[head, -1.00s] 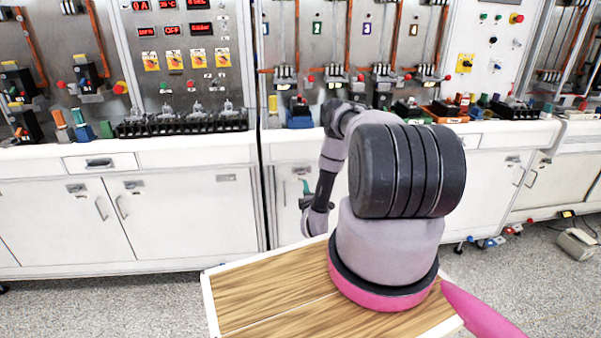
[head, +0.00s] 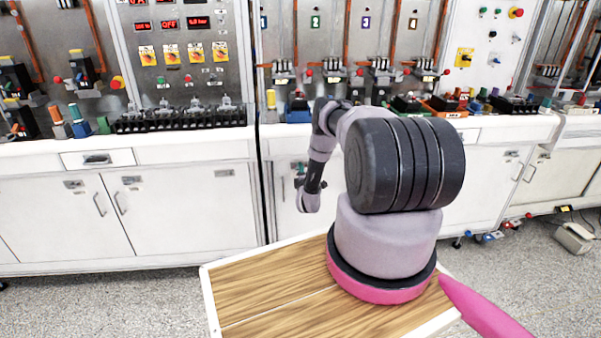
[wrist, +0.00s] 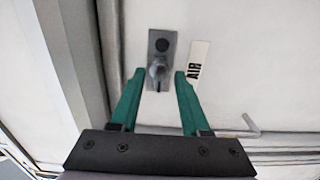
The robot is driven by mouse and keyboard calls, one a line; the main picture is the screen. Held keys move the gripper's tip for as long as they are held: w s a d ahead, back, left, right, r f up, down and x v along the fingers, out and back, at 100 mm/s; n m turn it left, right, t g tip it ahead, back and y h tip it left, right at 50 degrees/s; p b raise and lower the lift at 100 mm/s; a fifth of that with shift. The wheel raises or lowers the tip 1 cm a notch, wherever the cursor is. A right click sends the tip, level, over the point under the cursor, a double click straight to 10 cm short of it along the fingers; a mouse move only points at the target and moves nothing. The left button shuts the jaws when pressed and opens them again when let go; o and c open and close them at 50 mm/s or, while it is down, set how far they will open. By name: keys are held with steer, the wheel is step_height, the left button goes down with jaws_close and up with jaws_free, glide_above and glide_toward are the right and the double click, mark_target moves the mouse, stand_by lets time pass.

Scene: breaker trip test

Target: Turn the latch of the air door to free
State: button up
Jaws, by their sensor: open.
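The latch (wrist: 157,72) shows in the wrist view as a grey metal plate with a dark round spot and a knob below it, on the white air door (wrist: 225,105). A label reading AIR (wrist: 198,62) is beside it on the right. My gripper (wrist: 158,74) is open, its two green fingers reaching toward the latch with the knob between their tips in the picture. Whether the fingertips touch the knob cannot be told. In the head view my arm hides most of this door, and the latch cannot be made out there.
A metal handle (wrist: 240,130) sticks out from the door at the lower right in the wrist view. A grey frame post (wrist: 75,60) stands left of the door. In the head view a bench with breakers (head: 180,115) runs above white cabinets (head: 180,215).

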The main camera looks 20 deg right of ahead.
jaws_close()
steer(key=shift+m, duration=8.9)
steer(key=shift+f, duration=0.1)
